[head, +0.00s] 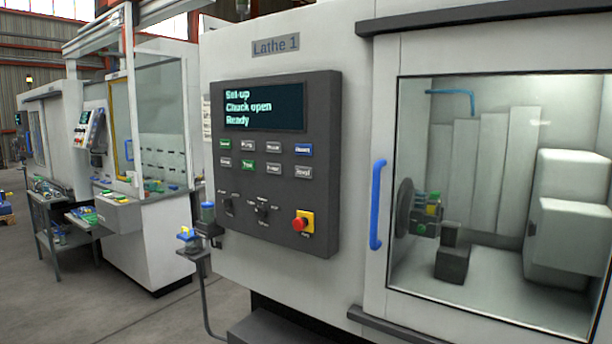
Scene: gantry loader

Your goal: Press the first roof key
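The dark control panel (280,165) of the lathe carries two rows of small keys under its screen. The upper row has a green key (225,144), a grey key (248,146), another grey key (273,147) and a blue key (304,150). The lower row has a grey key (225,162), a lit green key (248,165), a grey key (273,168) and a light key (303,172). The labels are too small to tell which one is a roof key. Neither of my grippers is in view.
The screen (264,107) reads "Set-up, Chuck open, Ready". Selector knobs (262,211) and a red stop button (300,223) sit below the keys. A blue door handle (377,205) stands right of the panel. A small stand (193,262) is at lower left; floor (100,300) is free there.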

